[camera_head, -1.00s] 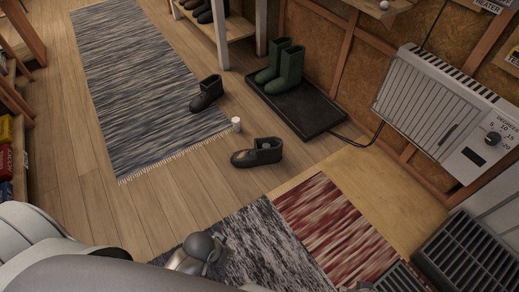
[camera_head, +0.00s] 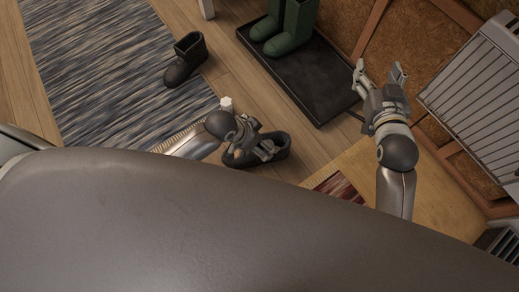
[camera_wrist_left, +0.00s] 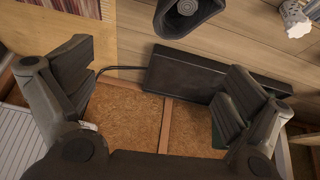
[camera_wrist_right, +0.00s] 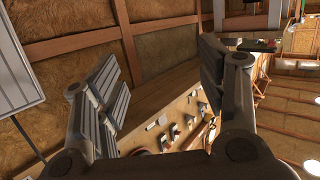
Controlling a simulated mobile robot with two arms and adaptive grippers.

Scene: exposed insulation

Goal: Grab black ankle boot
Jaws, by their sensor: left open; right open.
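One black ankle boot (camera_head: 275,143) lies on the wooden floor, partly hidden in the head view behind my left gripper (camera_head: 262,148). The boot (camera_wrist_left: 184,14) shows at the top edge of the left wrist view, cut off by the frame. It is not between the fingers of my left gripper (camera_wrist_left: 155,85), which is open and empty. A second black ankle boot (camera_head: 185,60) stands on the edge of the grey striped rug. My right gripper (camera_head: 380,72) is open and empty, up near the wall; it also shows in the right wrist view (camera_wrist_right: 165,75).
Green rubber boots (camera_head: 290,28) stand on a black tray (camera_head: 315,85). A small white cup-like thing (camera_head: 226,103) sits beside the left arm. A white heater (camera_head: 480,90) hangs on the right wall. The grey rug (camera_head: 90,70) lies left.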

